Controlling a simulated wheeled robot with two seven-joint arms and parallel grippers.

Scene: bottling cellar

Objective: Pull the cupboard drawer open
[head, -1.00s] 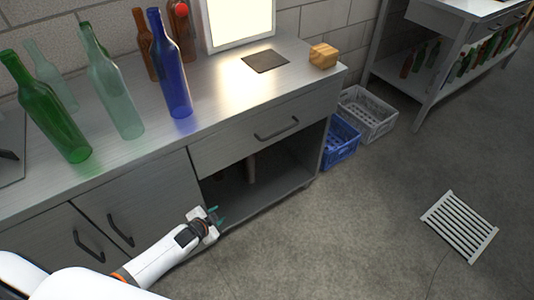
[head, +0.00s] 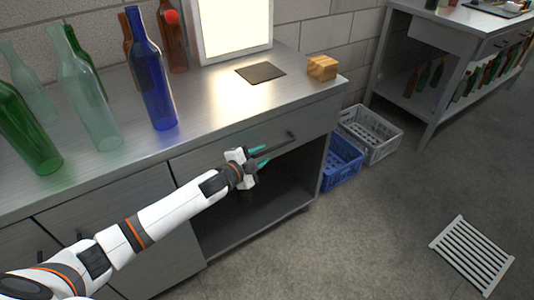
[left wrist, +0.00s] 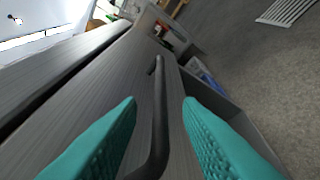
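The cupboard drawer (head: 215,152) is a grey metal front under the worktop, and it looks shut. Its dark bar handle (head: 284,142) shows partly behind my left gripper (head: 260,155). In the left wrist view the handle (left wrist: 160,110) runs between the two teal fingers of my left gripper (left wrist: 160,125). The fingers are open, one on each side of the bar, with a gap to it on both sides. I cannot tell exactly how deep the bar sits between them. My right gripper is not in view.
Several glass bottles, among them a blue one (head: 152,80), stand on the worktop (head: 215,105) at left. A wooden block (head: 322,67) sits near its right end. A blue crate (head: 341,162) and a grey crate (head: 372,135) stand beside the cupboard.

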